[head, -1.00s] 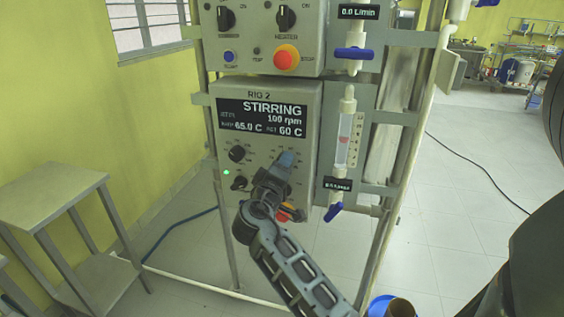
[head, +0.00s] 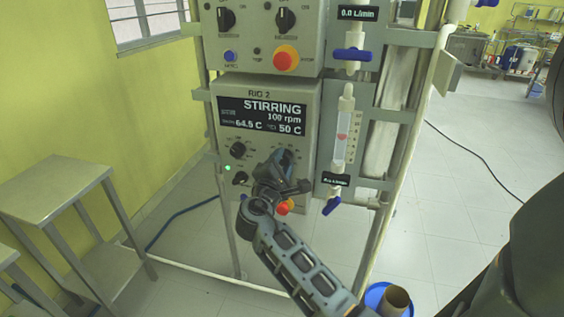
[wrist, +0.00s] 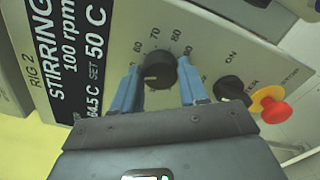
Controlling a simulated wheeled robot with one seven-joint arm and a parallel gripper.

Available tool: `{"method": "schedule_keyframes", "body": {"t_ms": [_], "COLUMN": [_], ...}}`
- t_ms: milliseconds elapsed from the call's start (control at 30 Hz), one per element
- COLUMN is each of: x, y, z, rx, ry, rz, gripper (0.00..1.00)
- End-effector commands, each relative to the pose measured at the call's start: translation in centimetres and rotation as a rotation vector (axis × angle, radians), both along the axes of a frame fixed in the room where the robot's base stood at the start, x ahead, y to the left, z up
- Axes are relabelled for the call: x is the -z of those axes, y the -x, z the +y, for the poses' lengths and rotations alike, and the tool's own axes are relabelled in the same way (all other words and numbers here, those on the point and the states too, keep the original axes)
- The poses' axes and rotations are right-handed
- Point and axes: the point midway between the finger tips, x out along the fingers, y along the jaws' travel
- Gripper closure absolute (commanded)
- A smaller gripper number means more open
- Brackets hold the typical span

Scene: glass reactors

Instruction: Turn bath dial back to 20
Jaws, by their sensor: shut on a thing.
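The bath dial (wrist: 158,70) is a black round knob with a pale pointer mark, on the front of the grey RIG 2 panel (head: 318,100). The numbers 60, 70, 80 and 90 show around it in the wrist view. My gripper (head: 283,160) is shut on the dial, with a blue finger on each side of it in the wrist view (wrist: 160,86). In the head view the gripper hides the dial. The display (head: 262,118) reads STIRRING, 100 rpm, about 64.5 C, and set 50 C.
A red stop button on a yellow ring (wrist: 273,112) is close to the dial. A flowmeter (head: 342,135) with a blue valve is at the right. A metal side table (head: 58,188) stands left.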

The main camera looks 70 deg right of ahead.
Motion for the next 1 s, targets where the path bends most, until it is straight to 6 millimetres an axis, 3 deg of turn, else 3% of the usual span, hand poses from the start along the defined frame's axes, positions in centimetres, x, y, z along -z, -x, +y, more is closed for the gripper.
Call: {"method": "schedule_keyframes", "body": {"t_ms": [1000], "x": [-0.02], "y": [-0.3], "z": [0.08], "rx": [-0.003], "ry": [0.075], "rz": [0.96], "gripper": [0.87]}}
